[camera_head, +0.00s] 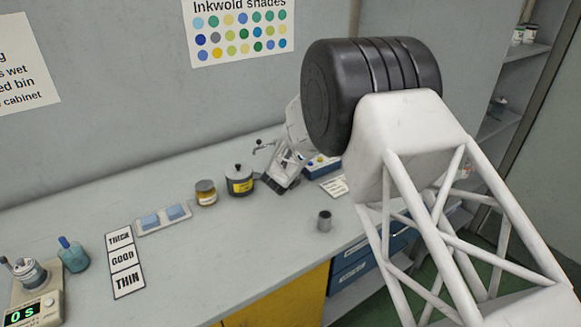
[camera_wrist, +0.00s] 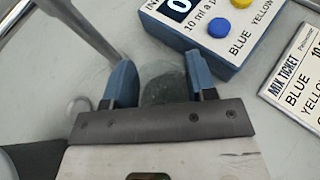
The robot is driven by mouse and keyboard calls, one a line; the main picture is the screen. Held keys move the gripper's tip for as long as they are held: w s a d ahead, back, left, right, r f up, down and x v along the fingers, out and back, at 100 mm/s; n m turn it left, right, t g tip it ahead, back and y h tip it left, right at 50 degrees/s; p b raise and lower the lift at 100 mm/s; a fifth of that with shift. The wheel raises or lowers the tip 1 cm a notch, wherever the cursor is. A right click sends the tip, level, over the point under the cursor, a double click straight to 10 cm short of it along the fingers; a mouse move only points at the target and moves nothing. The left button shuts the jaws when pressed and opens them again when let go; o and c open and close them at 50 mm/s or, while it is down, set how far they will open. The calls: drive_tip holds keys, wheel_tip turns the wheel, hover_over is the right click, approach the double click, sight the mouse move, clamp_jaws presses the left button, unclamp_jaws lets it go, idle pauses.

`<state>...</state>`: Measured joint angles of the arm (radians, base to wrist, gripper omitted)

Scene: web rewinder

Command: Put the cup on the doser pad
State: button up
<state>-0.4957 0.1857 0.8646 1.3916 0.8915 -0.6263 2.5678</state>
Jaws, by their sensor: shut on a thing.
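My gripper (camera_wrist: 162,82) is shut on a clear cup (camera_wrist: 162,88), whose dark-looking, see-through body shows between the two blue fingers in the wrist view. In the head view my gripper (camera_head: 283,178) is at the back of the bench, pointing down beside the blue doser (camera_head: 320,166); the cup is hard to make out there. The doser (camera_wrist: 222,48) is just beyond the cup in the wrist view, with a display and blue and yellow buttons. I cannot make out the doser pad for certain, nor whether the cup touches anything below.
A grey metal cup-like piece (camera_head: 324,221) stands near the bench's front edge. A dark pot (camera_head: 239,181) and a small jar (camera_head: 206,193) stand left of my gripper. A mix ticket (camera_wrist: 297,78) lies right of the doser. A metal pipe (camera_wrist: 90,35) slants past the left finger.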

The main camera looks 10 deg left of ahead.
drive_tip(key=shift+f, duration=0.4)
idle(0.4)
drive_tip(key=o, duration=1.3)
drive_tip(key=shift+o, duration=0.2)
wheel_tip(320, 180, up, 11)
idle(1.3)
